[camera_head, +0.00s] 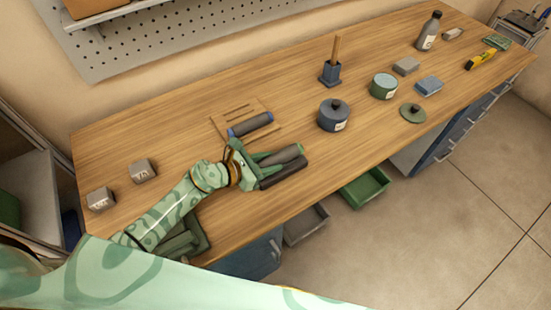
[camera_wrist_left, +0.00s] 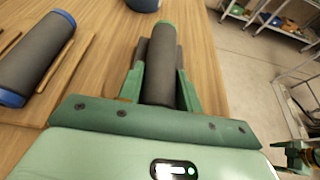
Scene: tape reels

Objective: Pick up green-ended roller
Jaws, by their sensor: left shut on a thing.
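The green-ended roller (camera_head: 284,155) has a dark grey barrel and lies between the fingers of my left gripper (camera_head: 268,161). The gripper is shut on it. In the left wrist view the roller (camera_wrist_left: 161,72) points away from me between the green fingers (camera_wrist_left: 160,88), with its green end at the far tip.
A blue-ended roller (camera_head: 250,125) lies on a wooden rack (camera_head: 222,122) behind the gripper. A dark blue lidded pot (camera_head: 333,116) stands to the right. Two grey blocks (camera_head: 142,171) sit at the left. The wooden bench (camera_head: 350,165) is clear at the front right.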

